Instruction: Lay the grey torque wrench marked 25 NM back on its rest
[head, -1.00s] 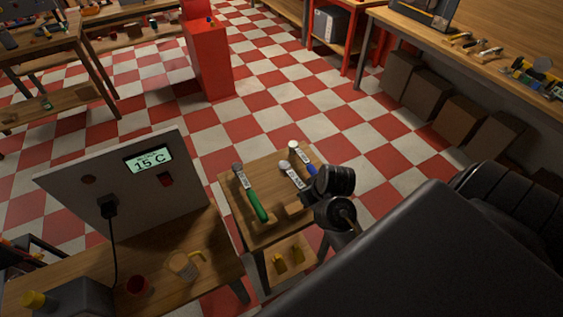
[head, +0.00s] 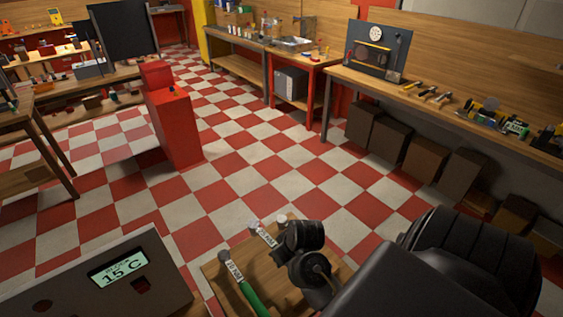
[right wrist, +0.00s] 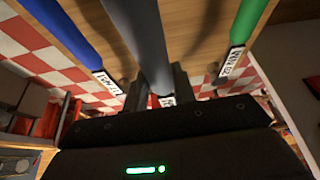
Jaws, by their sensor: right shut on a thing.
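The grey torque wrench (right wrist: 148,42) is between the fingers of my right gripper (right wrist: 160,92). In the right wrist view its grey handle runs up toward the camera, and its white label is mostly hidden by the fingers. In the head view, the label (head: 263,235) of the middle wrench shows beside my right gripper (head: 300,258), but I cannot read it. My right gripper is shut on the grey wrench, over the small wooden table (head: 217,278). I cannot tell whether the wrench touches its rest, which is hidden. My left gripper is not in view.
A green-handled wrench (head: 248,293) lies to the left on the small table. A blue-handled wrench (right wrist: 72,42) is on the other side of the grey one. A grey panel (head: 100,275) reading 15 C stands at the lower left.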

